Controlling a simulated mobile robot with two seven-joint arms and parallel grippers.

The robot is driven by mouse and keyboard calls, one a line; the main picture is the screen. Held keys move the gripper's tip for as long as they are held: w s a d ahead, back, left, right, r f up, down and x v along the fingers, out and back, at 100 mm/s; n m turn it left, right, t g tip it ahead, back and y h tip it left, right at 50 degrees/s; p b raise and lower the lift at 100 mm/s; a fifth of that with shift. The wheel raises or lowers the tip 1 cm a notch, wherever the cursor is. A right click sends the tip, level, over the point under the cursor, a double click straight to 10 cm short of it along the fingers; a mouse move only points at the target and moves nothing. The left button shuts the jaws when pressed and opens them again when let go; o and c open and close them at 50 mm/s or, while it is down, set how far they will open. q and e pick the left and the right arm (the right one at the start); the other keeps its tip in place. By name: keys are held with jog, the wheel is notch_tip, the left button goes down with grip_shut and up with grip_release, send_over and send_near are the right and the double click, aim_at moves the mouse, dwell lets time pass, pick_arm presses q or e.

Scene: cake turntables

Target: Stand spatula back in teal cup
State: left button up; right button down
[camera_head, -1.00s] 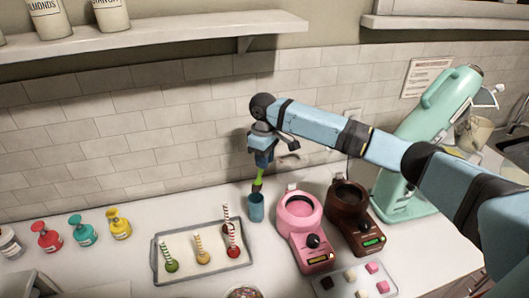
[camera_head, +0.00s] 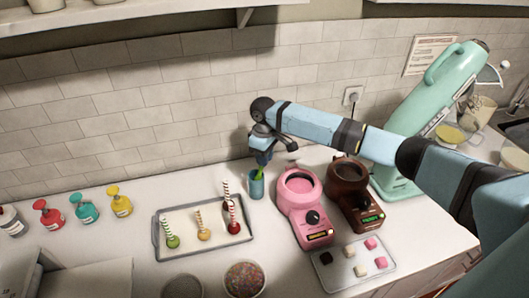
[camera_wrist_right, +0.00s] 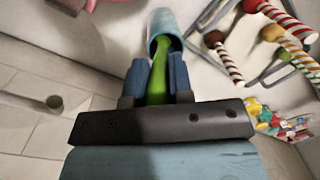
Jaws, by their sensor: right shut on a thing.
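The teal cup (camera_head: 256,188) stands upright on the counter between the tray and the pink melter. My right gripper (camera_head: 262,160) is just above the cup, pointing down, and is shut on the green spatula (camera_head: 259,174). In the right wrist view the green handle (camera_wrist_right: 157,85) runs from between the fingers of the right gripper (camera_wrist_right: 158,82) into the mouth of the teal cup (camera_wrist_right: 165,30). The spatula's lower end is hidden inside the cup. My left gripper is in no view.
A tray (camera_head: 157,240) of striped-stick pops lies left of the cup. The pink melter (camera_head: 308,210) and a brown melter (camera_head: 352,200) stand to its right. The tiled wall (camera_head: 150,130) is close behind.

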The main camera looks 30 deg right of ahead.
jog(key=shift+f, duration=0.3)
jog(key=c, duration=0.9)
grip_release()
jog(key=shift+r, duration=0.15)
jog(key=shift+r, duration=0.35)
jog(key=shift+w+d+r+b, duration=0.15)
jog(key=shift+r+b, duration=0.3)
jog(key=shift+r, duration=1.7)
jog(key=shift+w+a+r+b, duration=0.1)
jog(key=shift+r+b, duration=0.3)
jog(key=shift+r, duration=1.75)
jog(key=shift+w+d+r+b, duration=0.15)
jog(key=shift+r+b, duration=0.3)
jog(key=shift+r, duration=1.7)
